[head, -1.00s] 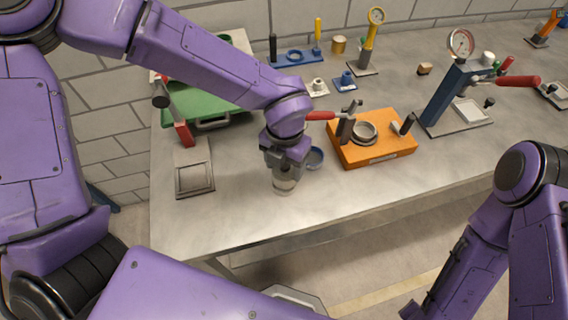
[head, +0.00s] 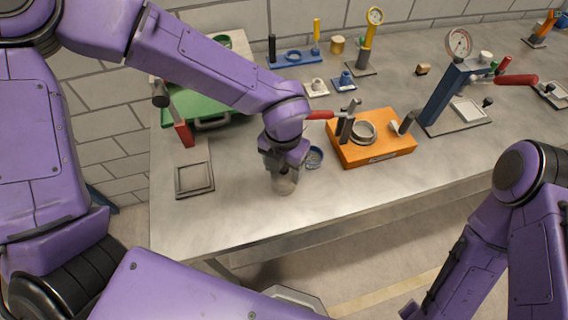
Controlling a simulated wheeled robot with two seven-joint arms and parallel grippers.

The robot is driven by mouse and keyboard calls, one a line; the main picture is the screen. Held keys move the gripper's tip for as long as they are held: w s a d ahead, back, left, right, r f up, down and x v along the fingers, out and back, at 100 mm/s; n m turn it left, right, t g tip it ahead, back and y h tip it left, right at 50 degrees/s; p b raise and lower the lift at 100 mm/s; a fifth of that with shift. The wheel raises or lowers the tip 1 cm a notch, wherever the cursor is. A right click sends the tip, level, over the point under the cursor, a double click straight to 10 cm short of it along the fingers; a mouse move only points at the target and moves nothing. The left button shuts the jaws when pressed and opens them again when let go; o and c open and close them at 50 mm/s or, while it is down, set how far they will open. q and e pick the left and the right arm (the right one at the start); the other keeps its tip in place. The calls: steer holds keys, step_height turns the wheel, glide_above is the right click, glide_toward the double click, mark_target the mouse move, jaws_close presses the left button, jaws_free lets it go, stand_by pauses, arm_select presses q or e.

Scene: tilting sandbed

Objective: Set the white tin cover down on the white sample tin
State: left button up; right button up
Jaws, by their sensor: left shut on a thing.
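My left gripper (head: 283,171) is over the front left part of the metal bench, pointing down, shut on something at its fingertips. A pale, whitish round piece (head: 284,186) shows directly below the fingers, close to the bench top. It is small and blurred, so I cannot tell the white tin cover from the white sample tin there, or whether the two touch. The fingers and wrist hide the top of it. My right arm is at the lower right, with its gripper outside the picture.
An orange block (head: 375,150) with a ring and a red-handled clamp stands further right. A grey square frame (head: 194,179) lies to the left. The bench front edge is near; the bench front right is clear.

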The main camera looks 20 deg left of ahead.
arm_select(q)
steer(key=shift+f, duration=0.15)
stand_by(0.4)
steer(key=o, duration=1.3)
steer(key=shift+c, duration=0.2)
step_height(320, 180, up, 8)
steer(key=p, duration=0.7)
steer(key=shift+p, duration=0.35)
